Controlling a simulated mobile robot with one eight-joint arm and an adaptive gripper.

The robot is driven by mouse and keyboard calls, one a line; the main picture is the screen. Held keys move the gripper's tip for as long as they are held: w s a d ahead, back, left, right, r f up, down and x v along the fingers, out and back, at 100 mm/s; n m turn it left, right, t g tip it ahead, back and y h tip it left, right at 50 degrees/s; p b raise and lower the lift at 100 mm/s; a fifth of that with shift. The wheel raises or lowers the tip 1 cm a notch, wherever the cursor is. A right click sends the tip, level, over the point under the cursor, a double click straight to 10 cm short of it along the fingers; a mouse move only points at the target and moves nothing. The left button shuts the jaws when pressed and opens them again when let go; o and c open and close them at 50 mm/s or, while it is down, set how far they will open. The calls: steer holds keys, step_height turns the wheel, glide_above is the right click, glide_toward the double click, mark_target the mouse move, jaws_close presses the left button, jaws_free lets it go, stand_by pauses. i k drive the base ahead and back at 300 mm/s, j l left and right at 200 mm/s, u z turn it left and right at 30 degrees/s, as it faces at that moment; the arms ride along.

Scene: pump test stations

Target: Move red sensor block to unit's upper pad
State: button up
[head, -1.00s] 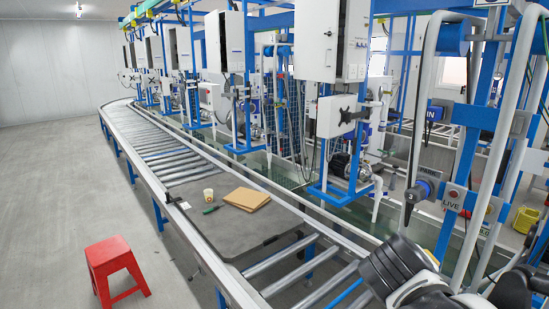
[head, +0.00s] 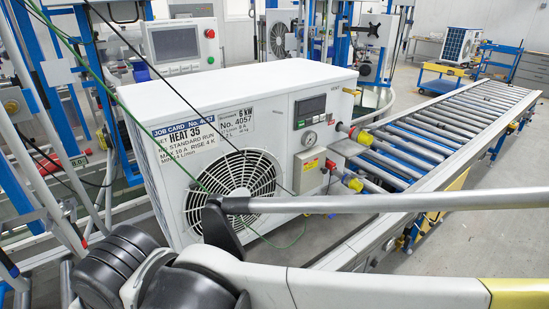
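The unit is a large white heat pump cabinet (head: 240,85) in the middle of the head view, with a round fan grille at its front and a job card label on its front face. A small display, a gauge and a grey switch box (head: 315,172) with a little red on it sit on its front right. I cannot make out the red sensor block or the upper pad for certain. Black and white joints of my arm fill the lower left, before the unit. My gripper's fingers cannot be picked out.
A roller conveyor (head: 440,125) runs from the unit's right side to the back right. Yellow-capped ports (head: 362,137) stick out over it. A grey rail (head: 400,202) crosses before the unit. A touch panel (head: 176,45) stands behind, and thin cables hang across the front.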

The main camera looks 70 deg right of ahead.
mark_target(331, 166)
steer(key=z, duration=2.85)
steer(key=l+u, duration=0.2)
steer(key=l, duration=0.25)
steer(key=l+u, duration=0.15)
steer(key=l, duration=0.3)
steer(key=l+u, duration=0.2)
steer(key=l, duration=0.25)
steer(key=k+l+u, duration=0.15)
steer(key=l, duration=0.3)
steer(key=l+u, duration=0.2)
steer(key=l, duration=0.25)
steer(key=k+l+u, duration=0.15)
steer(key=l, duration=0.25)
steer(key=i+j, duration=0.25)
steer(key=i, duration=0.2)
